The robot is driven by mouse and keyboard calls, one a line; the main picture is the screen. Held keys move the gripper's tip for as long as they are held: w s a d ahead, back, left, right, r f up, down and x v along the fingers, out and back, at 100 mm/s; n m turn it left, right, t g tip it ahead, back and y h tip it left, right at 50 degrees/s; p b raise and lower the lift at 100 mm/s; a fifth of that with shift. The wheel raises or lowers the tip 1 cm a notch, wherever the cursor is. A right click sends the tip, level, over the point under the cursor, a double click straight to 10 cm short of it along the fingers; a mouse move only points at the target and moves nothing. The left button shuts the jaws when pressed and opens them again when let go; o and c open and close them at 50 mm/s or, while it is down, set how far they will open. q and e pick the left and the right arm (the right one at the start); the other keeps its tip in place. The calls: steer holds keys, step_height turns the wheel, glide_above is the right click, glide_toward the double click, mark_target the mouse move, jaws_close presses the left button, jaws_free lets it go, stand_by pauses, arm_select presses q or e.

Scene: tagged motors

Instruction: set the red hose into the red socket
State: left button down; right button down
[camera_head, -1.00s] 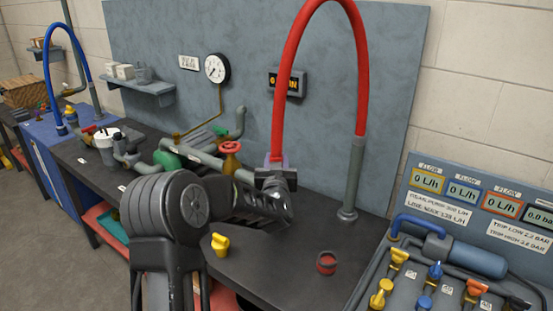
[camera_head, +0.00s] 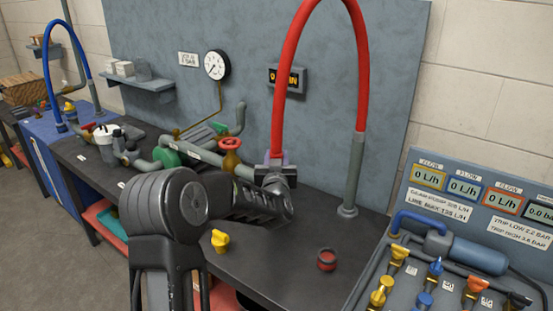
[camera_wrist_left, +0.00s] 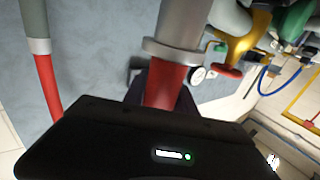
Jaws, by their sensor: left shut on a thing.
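The red hose (camera_head: 283,90) arches from a grey standing pipe (camera_head: 354,175) on the bench to my left gripper (camera_head: 276,171). This gripper is shut on the hose near its free end and holds it above the bench, behind and left of the red socket. In the left wrist view, the red hose (camera_wrist_left: 165,87) passes between the fingers and ends in a grey fitting (camera_wrist_left: 180,30). The red socket (camera_head: 327,260) is a short red cup on the bench top, apart from the hose. The fitting is mostly hidden in the head view. My right gripper is out of view.
A yellow valve (camera_head: 220,241) stands left of the socket. Pipework with a red handwheel (camera_head: 231,144) lies behind my left arm. A panel with flow displays (camera_head: 463,188) and several valves is at the right. The bench around the socket is clear.

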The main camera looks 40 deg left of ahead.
arm_select(q)
steer(key=shift+r+b, duration=0.1)
steer(key=shift+b, duration=0.2)
stand_by(0.7)
steer(key=shift+f+b, duration=2.4)
steer(key=c, duration=1.2)
jaws_free()
steer(key=shift+o, duration=1.4)
steer(key=shift+f, duration=0.1)
